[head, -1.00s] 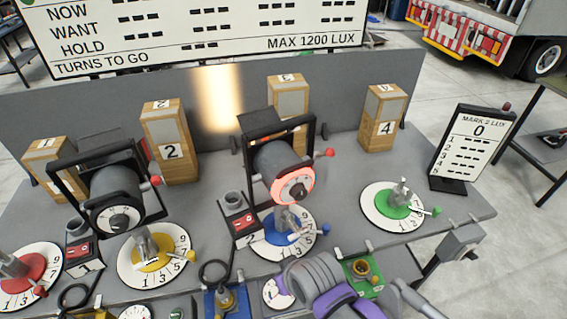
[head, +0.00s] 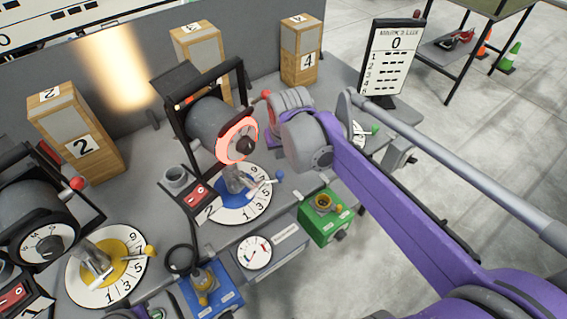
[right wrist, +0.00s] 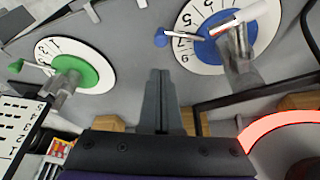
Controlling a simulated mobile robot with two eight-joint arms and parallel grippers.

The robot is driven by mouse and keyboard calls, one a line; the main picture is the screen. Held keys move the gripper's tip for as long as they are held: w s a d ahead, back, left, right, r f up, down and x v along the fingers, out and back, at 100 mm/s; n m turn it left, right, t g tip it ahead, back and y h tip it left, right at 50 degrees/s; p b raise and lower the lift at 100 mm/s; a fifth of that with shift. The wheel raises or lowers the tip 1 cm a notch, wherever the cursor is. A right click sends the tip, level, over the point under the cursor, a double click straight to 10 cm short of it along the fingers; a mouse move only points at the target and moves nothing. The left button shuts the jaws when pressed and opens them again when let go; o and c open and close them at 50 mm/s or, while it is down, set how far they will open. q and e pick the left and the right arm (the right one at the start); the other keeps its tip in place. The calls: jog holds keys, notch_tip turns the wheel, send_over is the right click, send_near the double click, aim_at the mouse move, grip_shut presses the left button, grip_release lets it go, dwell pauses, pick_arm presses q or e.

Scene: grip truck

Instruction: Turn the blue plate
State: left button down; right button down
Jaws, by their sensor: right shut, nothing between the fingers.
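The blue plate (head: 230,203) is the blue centre of a white numbered dial on the bench, below the lamp with the glowing red ring. A grey post stands on it, and a small handle with a blue knob (head: 279,175) sticks out at its right. In the right wrist view the blue plate (right wrist: 207,50) is at the upper right.
The lamp (head: 215,125) in its black frame stands just behind the blue plate. A green plate (right wrist: 88,75) is on the other side of my fingers. A yellow plate (head: 88,247) is at left. A green box (head: 320,222) is on the bench front. Wooden block 4 (head: 300,50) stands behind.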

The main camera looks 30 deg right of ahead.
aim_at(280, 174)
jog(key=x, duration=1)
jog(key=shift+w+d+b, duration=0.1)
jog(key=shift+b, duration=0.3)
jog(key=shift+s+m, duration=0.5)
jog(key=shift+s, duration=0.05)
jog(key=shift+s+a+m+h, duration=0.2)
jog(key=shift+s+a+m, duration=0.05)
jog(key=shift+s+m, duration=0.2)
jog(key=shift+s+a+m+h, duration=0.2)
jog(key=shift+s+a+m, duration=0.15)
jog(key=shift+s, duration=0.15)
jog(key=shift+s+a+m+g+h, duration=0.15)
jog(key=shift+s+a+m, duration=0.1)
jog(key=shift+s+m, duration=0.3)
jog(key=shift+s+a+m+g+h, duration=0.15)
jog(key=shift+s+a+m, duration=0.15)
jog(key=shift+s+m, duration=0.2)
jog(key=shift+s+a, duration=0.45)
jog(key=shift+s, duration=0.15)
jog(key=shift+s+a, duration=0.1)
jog(key=shift+r, duration=0.15)
